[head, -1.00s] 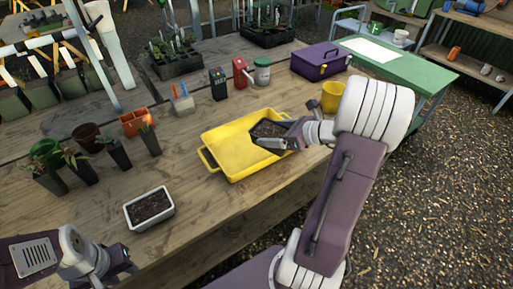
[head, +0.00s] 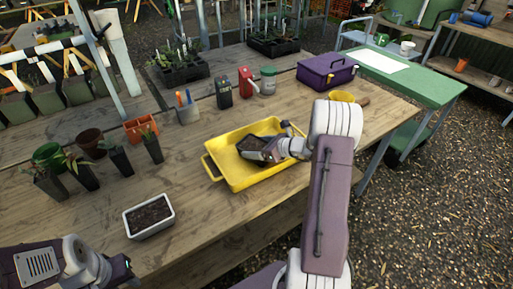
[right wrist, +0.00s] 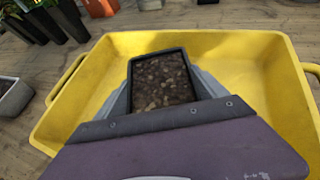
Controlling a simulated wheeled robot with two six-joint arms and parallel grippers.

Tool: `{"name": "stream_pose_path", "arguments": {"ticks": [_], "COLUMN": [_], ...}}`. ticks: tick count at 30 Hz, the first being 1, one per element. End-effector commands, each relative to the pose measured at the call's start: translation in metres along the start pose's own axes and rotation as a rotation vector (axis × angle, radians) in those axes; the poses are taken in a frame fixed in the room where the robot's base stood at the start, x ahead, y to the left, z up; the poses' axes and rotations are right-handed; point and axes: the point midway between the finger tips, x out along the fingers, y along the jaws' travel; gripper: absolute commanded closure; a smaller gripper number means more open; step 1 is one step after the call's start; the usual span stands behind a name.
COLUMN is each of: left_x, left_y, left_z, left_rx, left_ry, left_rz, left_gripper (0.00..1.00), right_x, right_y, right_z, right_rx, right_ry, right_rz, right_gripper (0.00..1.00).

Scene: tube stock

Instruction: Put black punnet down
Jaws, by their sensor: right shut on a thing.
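The black punnet (head: 251,146), filled with dark soil, is in the yellow tray's area in the head view. My right gripper (head: 264,151) is shut on it. In the right wrist view the punnet (right wrist: 160,78) sits upright between the two grey fingers, with the tray's yellow floor around it. Its underside is hidden, so I cannot tell whether it touches the tray. The yellow tray (head: 262,179) lies on the wooden table. My left gripper (head: 126,266) is at the lower left, away from the punnet; its fingers are too unclear to read.
A white trough of soil (head: 148,216) stands in front, left of the tray. Several potted plants and an orange container (head: 140,129) stand at the left. The tray's right part is clear.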

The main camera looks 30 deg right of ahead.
Motion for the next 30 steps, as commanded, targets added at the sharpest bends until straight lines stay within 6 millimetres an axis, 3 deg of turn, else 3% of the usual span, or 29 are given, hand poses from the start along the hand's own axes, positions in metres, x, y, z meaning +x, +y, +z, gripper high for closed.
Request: {"name": "stream_pose_path", "arguments": {"ticks": [8,9,11,20,30], "left_x": [0.004,0.004,0.003,-0.005,-0.011], "left_y": [0.0,0.0,0.0,0.0,0.0], "left_z": [0.0,0.001,0.0,-0.001,-0.001], "left_rx": [0.0,0.0,0.0,0.0,0.0], "left_ry": [0.0,0.0,0.0,0.0,0.0], "left_rz": [0.0,0.0,0.0,0.0,0.0], "left_gripper": [0.64,0.64,0.64,0.64,0.64], "right_x": [0.001,0.002,0.001,-0.003,-0.085], "right_y": [0.0,0.0,0.0,0.0,-0.002], "right_z": [-0.003,-0.003,-0.002,0.005,0.003], "right_rx": [-0.001,-0.001,-0.001,-0.001,0.0], "right_ry": [-0.002,0.0,0.0,-0.001,-0.001], "right_rz": [-0.001,0.0,0.0,-0.001,-0.006], "right_gripper": [0.71,0.16,0.0,0.0,0.0]}}
